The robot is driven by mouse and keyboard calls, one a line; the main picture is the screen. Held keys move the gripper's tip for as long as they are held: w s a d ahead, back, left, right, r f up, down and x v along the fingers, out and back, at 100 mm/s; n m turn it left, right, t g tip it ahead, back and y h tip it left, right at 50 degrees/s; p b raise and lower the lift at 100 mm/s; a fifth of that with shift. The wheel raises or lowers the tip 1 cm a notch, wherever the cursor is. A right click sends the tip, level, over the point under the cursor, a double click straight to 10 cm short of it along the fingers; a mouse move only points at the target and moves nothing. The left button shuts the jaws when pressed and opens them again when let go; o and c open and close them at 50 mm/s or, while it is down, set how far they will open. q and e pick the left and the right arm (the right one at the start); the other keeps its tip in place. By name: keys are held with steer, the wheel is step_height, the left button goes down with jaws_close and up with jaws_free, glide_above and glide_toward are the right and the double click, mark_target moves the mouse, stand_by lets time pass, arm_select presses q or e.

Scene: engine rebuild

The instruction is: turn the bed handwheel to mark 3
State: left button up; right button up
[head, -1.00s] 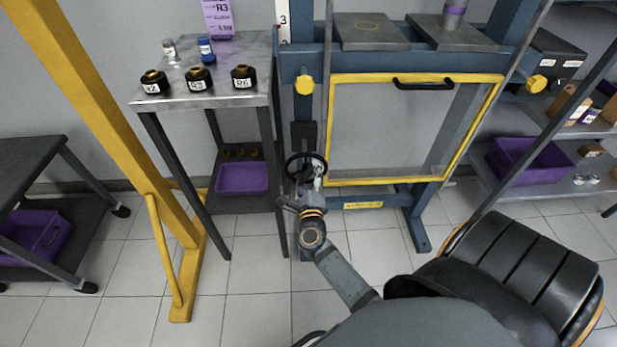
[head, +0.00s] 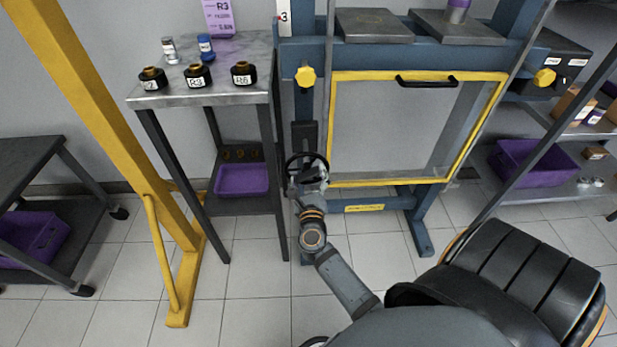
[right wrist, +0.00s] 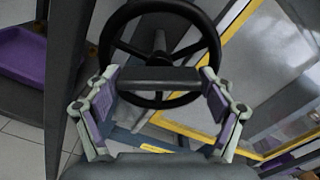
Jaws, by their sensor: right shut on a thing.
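The black bed handwheel (head: 306,155) sits on the left post of the blue press frame. It fills the upper middle of the right wrist view (right wrist: 160,45), with its rim, spokes and hub showing. My right gripper (head: 308,183) is at the wheel's near lower side. In the right wrist view, its two fingers (right wrist: 160,82) are shut on a dark bar-like part at the wheel, seemingly its handle. My left gripper is out of view.
A metal side table (head: 200,92) with black labelled parts stands left of the wheel. A purple bin (head: 242,179) is on its lower shelf. A yellow-framed guard (head: 418,78) is right of the wheel. A yellow post (head: 110,110) stands farther left.

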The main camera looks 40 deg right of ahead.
steer(key=shift+w+r, duration=0.15)
steer(key=shift+r, duration=0.25)
steer(key=o, duration=0.9)
steer(key=shift+c, duration=0.2)
steer(key=shift+o, duration=0.8)
steer(key=shift+w+f, duration=0.1)
steer(key=shift+f, duration=0.2)
step_height(320, 180, up, 10)
steer(key=shift+r, duration=0.1)
